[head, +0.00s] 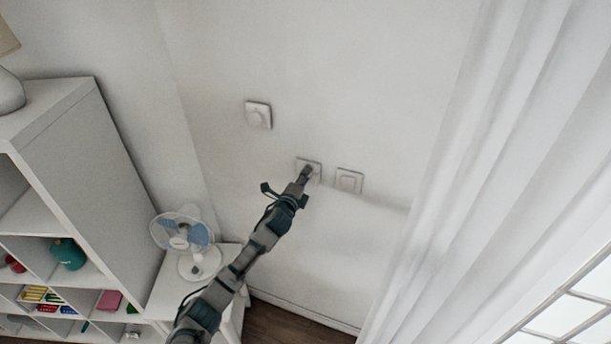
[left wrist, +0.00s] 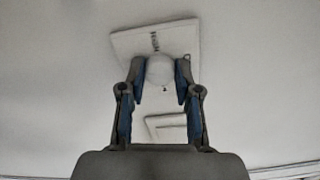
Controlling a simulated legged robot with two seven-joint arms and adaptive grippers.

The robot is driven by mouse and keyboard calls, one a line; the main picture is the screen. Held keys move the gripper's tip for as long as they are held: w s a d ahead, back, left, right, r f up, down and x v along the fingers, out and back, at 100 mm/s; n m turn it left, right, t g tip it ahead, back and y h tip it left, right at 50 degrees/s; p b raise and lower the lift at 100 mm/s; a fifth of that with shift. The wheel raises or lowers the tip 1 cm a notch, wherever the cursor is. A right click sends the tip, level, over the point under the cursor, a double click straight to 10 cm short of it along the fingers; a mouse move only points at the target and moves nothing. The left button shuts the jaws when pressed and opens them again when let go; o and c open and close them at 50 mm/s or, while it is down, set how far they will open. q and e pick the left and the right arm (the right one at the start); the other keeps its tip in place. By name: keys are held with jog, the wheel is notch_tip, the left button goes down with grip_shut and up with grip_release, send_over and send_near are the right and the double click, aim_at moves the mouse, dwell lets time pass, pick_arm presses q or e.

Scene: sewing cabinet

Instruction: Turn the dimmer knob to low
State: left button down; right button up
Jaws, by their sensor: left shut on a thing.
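The dimmer is a square white plate (head: 315,163) on the wall, and in the left wrist view its plate (left wrist: 183,36) appears tilted. The round white dimmer knob (left wrist: 160,70) sits on it, with a small dark dot near its lower edge. Small dark markings show on the plate above and to the right of the knob. My left gripper (head: 306,173) reaches the plate from below and hides the knob in the head view. In the left wrist view its blue-padded fingers (left wrist: 160,80) are shut on the knob, one on each side. My right gripper is not in view.
A flat switch plate (head: 349,181) is close right of the dimmer. Another wall plate (head: 258,115) with a round centre is up to the left. A white curtain (head: 470,200) hangs at right. A fan (head: 184,232) and shelf unit (head: 85,130) stand at left.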

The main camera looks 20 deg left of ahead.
pick_arm(q)
jog(key=shift+s+d+f+n+p, duration=0.15)
jog(key=shift+n+p, duration=0.6)
jog(key=shift+n, duration=2.6)
jog(key=shift+w+a+f+n+p, duration=0.1)
jog(key=shift+f+n+p, duration=0.45)
jog(key=shift+n, duration=2.85)
jog(key=shift+s+d+r+n+p, duration=0.1)
jog(key=shift+n+p, duration=0.85)
jog(key=shift+n, duration=2.4)
jog(key=shift+f, duration=0.1)
jog(key=c, duration=0.8)
grip_release()
jog(key=shift+c, duration=0.2)
jog(key=shift+r, duration=0.2)
jog(key=shift+r, duration=0.1)
jog(key=s+a, duration=0.1)
jog(key=s, duration=1)
jog(key=shift+s+a, duration=0.3)
